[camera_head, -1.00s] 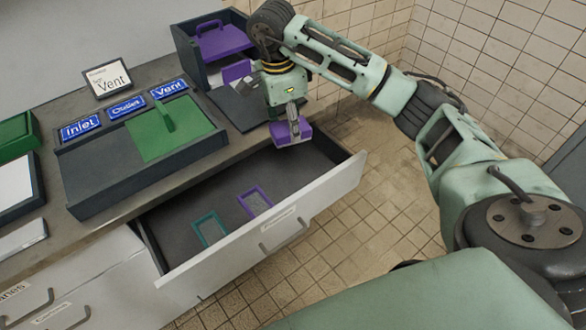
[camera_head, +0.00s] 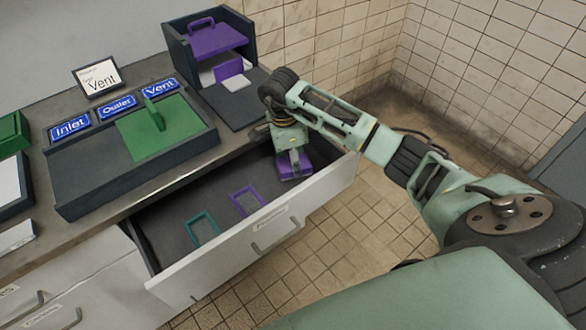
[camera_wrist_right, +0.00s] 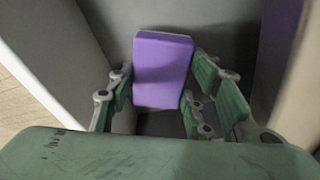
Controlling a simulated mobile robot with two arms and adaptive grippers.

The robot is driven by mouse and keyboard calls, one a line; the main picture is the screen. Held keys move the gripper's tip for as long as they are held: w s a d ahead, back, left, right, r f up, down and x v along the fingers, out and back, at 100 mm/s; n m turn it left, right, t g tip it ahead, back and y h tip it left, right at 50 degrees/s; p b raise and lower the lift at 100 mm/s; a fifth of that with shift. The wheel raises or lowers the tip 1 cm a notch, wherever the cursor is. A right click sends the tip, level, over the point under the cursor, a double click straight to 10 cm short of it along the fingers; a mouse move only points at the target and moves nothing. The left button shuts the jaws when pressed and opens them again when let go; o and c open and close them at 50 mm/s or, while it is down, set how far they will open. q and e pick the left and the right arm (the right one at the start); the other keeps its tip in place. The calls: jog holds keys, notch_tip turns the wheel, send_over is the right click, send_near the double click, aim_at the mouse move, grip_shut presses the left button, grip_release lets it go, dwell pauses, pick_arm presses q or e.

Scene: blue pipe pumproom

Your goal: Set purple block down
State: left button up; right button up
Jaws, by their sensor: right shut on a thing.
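The purple block (camera_head: 296,172) is in my right gripper (camera_head: 293,162), low inside the open drawer (camera_head: 180,220) near its right end. In the right wrist view, the purple block (camera_wrist_right: 163,68) lies between the green fingers of my right gripper (camera_wrist_right: 165,95), with dark drawer surface and pale walls around it. I cannot tell whether the block touches the drawer floor. A purple outline frame (camera_head: 247,202) and a teal outline frame (camera_head: 202,229) lie on the drawer floor, to the left of the block. My left gripper is not in view.
The counter above the drawer holds a dark tray with a green handled panel (camera_head: 160,130). Inlet, Outlet and Vent labels (camera_head: 117,107) stand behind it. A dark organizer with purple handled pieces (camera_head: 217,40) stands at the back. The drawer's front wall (camera_head: 285,225) is close to my gripper.

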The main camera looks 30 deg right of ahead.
aim_at(288, 164)
notch_tip(288, 164, down, 4)
jog(key=shift+f, duration=0.1)
jog(key=o, duration=0.7)
jog(key=shift+r, duration=0.35)
jog(key=r, duration=0.3)
jog(key=a+r+b, duration=0.1)
jog(key=r, duration=0.7)
jog(key=shift+w+a+r, duration=0.15)
jog(key=shift+r, duration=0.1)
